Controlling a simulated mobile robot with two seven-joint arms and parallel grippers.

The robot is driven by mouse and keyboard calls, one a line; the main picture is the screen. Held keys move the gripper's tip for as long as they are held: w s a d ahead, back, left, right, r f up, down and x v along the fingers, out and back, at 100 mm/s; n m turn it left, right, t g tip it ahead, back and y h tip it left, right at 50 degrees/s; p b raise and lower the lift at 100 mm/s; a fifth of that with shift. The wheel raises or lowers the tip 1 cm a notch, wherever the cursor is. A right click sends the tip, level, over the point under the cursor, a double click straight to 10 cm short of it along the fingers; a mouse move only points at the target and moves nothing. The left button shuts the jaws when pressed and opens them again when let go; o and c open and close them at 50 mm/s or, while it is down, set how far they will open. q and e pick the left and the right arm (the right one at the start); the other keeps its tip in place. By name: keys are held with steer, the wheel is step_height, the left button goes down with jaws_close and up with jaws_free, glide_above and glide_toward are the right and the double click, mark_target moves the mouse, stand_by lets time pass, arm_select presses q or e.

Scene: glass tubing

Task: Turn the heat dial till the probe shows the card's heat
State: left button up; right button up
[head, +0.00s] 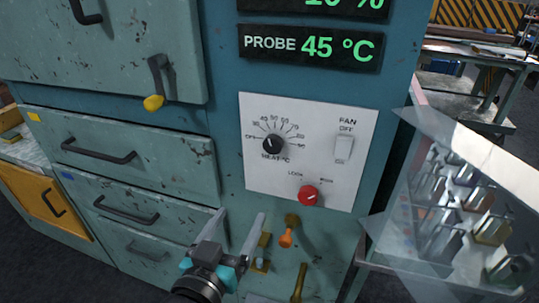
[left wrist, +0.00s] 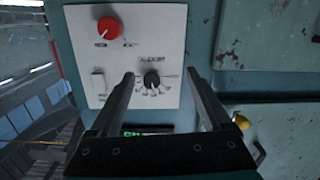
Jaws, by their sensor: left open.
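The black heat dial (head: 273,145) sits on a white panel (head: 257,181) marked HEAT °C with a ring of numbers. I cannot read its setting for sure. The probe display (head: 311,48) above reads 45 °C. I see no card that I can make out. My left gripper (head: 240,218) is open and empty, below and left of the panel in the head view. In the left wrist view, which shows the panel upside down, the dial (left wrist: 152,79) appears between the fingertips (left wrist: 160,73), beyond them and apart. My right gripper is not in view.
A red lock knob (head: 309,196) and a white fan switch (head: 344,148) share the panel. Orange and brass fittings (head: 287,236) stick out below it. A yellow-tipped lever (head: 154,103) and drawer handles are at the left. A clear-walled rack (head: 450,210) stands at the right.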

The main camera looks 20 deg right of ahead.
arm_select(q)
steer(key=h, duration=0.1)
glide_toward(272, 149)
steer(key=shift+t, duration=0.4)
steer(key=x, duration=0.8)
steer(key=shift+w+d+f+p, duration=0.1)
steer(key=shift+d+f+p, duration=0.1)
steer(key=shift+p, duration=0.1)
jaws_close()
